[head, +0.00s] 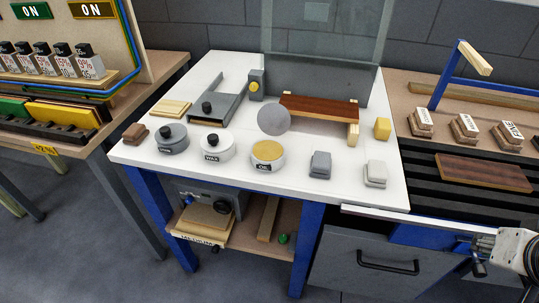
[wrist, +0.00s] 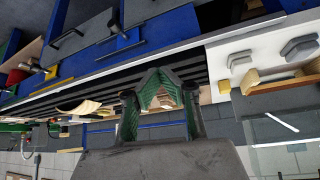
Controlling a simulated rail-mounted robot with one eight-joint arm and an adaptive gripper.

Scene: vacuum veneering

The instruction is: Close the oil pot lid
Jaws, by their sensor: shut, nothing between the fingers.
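The oil pot (head: 268,164) stands on the white bench top in the head view, a white round pot with an "OIL" label and amber contents showing. Its grey round lid (head: 274,119) is raised, standing steeply tilted at the pot's back edge. My gripper (head: 479,259) is at the far right of the head view, low beside the right-hand bench and well away from the pot. In the wrist view my gripper (wrist: 157,76) is shut and empty, its green-lined fingers meeting at the tips. I cannot make out the oil pot in the wrist view.
Left of the oil pot stand the wax pot (head: 217,148) and a grey pot (head: 172,139), both lidded with black knobs. Right of it are a grey block (head: 320,164) and a pale block (head: 375,174). A veneered board (head: 318,108) lies behind. A drawer (head: 385,266) is below.

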